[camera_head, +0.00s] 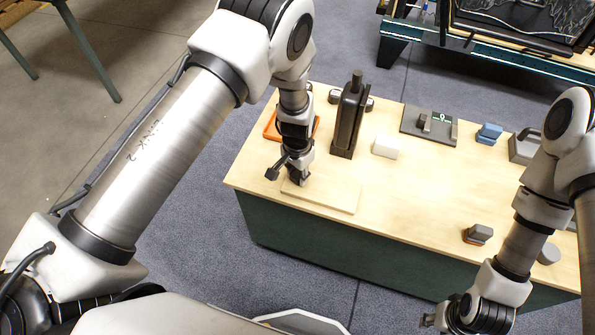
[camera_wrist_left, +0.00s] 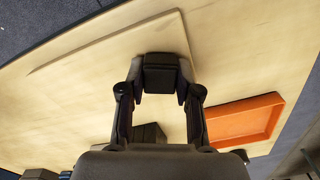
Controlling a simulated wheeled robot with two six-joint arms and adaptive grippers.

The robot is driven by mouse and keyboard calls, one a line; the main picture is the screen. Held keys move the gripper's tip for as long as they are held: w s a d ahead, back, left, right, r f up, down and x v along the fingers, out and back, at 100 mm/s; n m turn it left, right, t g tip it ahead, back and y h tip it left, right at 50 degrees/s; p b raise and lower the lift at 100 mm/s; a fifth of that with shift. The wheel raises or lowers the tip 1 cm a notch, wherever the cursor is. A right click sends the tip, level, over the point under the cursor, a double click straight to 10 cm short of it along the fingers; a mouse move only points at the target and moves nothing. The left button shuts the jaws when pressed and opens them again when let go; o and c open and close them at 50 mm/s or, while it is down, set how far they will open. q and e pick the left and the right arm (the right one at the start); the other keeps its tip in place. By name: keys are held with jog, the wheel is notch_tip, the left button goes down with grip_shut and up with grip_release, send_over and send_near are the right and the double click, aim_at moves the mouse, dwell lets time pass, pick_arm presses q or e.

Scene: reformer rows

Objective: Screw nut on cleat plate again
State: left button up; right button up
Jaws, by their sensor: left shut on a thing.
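My left gripper (camera_head: 298,180) is low over a thin pale board (camera_head: 335,197) at the table's left front. In the left wrist view, the left gripper (camera_wrist_left: 160,86) is shut on a small dark block-like thing (camera_wrist_left: 160,70); I cannot tell whether it is the nut or whether it touches the board. A dark grey plate (camera_head: 408,128) with a raised block and a green mark lies at the back of the table; it may be the cleat plate. My right gripper (camera_head: 436,318) is in front of the table, and its fingers are too small to read.
An orange tray (camera_wrist_left: 243,120) lies close to the left gripper. A tall black device (camera_head: 350,118) stands just right of it, then a white block (camera_head: 385,147). A blue block (camera_head: 489,133) and a grey-orange piece (camera_head: 478,234) are further right. The table's middle is clear.

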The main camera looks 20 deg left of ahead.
pick_arm(q)
jog(key=o, duration=1)
jog(key=shift+o, duration=0.2)
notch_tip(320, 180, up, 12)
notch_tip(320, 180, up, 7)
jog(key=p, duration=0.7)
send_over(297, 174)
jog(key=shift+w+f, duration=0.1)
